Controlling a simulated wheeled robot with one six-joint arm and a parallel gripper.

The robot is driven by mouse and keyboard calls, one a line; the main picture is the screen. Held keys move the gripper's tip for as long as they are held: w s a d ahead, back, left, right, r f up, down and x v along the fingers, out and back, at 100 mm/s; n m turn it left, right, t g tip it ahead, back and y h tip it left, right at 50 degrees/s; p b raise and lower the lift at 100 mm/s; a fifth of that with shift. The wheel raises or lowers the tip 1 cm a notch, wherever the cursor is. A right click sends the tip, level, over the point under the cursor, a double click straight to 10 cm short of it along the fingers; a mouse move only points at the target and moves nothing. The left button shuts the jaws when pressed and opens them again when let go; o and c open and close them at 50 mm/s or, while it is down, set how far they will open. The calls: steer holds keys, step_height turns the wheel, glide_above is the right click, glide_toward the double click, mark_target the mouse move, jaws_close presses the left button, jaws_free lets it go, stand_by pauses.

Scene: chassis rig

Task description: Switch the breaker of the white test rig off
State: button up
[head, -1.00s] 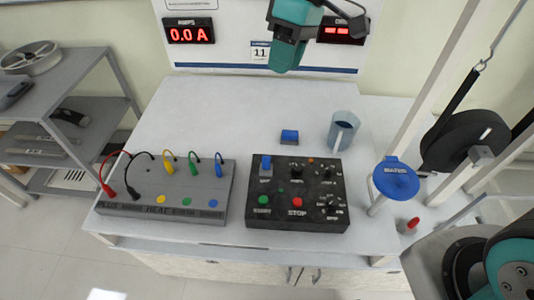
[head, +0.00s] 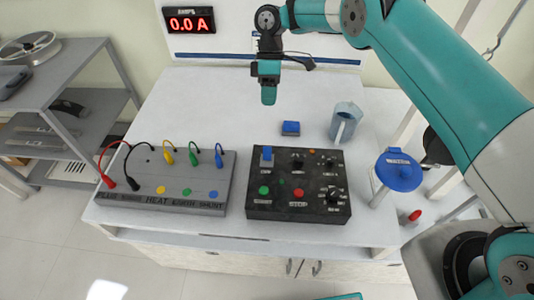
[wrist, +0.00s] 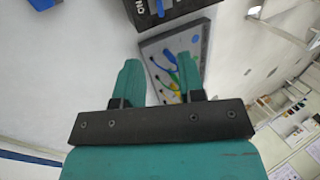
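The white test rig is a white bench (head: 240,110) with a white back panel. A black control box (head: 320,185) lies at its front middle. A blue switch (head: 266,155) stands at the box's back left; its label is too small to read, so I cannot tell whether it is the breaker. Green and red buttons sit in front. My gripper (head: 268,97) hangs above the bench, behind the box and clear of it. In the wrist view, the fingers (wrist: 160,85) are apart with nothing held; part of the black box (wrist: 170,12) shows beyond.
A grey panel (head: 150,203) with plugged cables lies left of the box. A small blue block (head: 290,128) and a grey-blue mug (head: 345,122) stand behind the box. A round blue plate (head: 398,171) is at the right. A red display (head: 189,20) reads 0.0 A.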

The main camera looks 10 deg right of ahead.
mark_target(267, 149)
steer(key=b+x, duration=0.4)
steer(key=x, duration=1.2)
steer(key=shift+d, duration=0.1)
jaws_close()
